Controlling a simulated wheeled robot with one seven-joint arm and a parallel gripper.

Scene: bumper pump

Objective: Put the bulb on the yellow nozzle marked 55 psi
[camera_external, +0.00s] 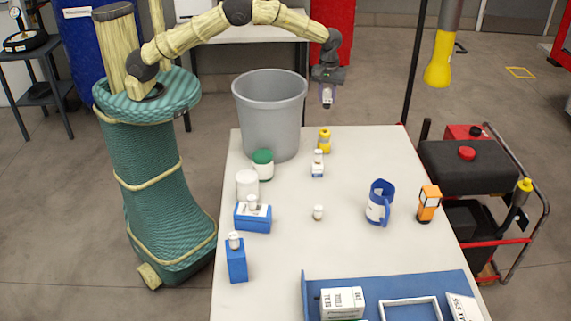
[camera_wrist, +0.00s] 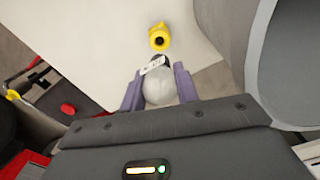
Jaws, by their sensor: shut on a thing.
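My gripper (camera_external: 327,98) is up in the air past the far edge of the table, pointing down. In the wrist view its purple fingers (camera_wrist: 160,85) are shut on a pale, rounded bulb (camera_wrist: 160,90). A dark end and a small white label show at the bulb's far side; the label is too small to read. A yellow nozzle (camera_external: 324,141) stands near the table's far edge, below my gripper. It also shows in the wrist view (camera_wrist: 159,37), apart from the bulb, with a dark opening on it. I cannot read its marking.
A grey bin (camera_external: 270,115) stands left of the nozzle. A small white labelled item (camera_external: 317,168) is just in front of it. A green-lidded jar (camera_external: 262,166), blue mug (camera_external: 380,203) and orange device (camera_external: 428,204) are on the table (camera_external: 345,255). Its middle is mostly clear.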

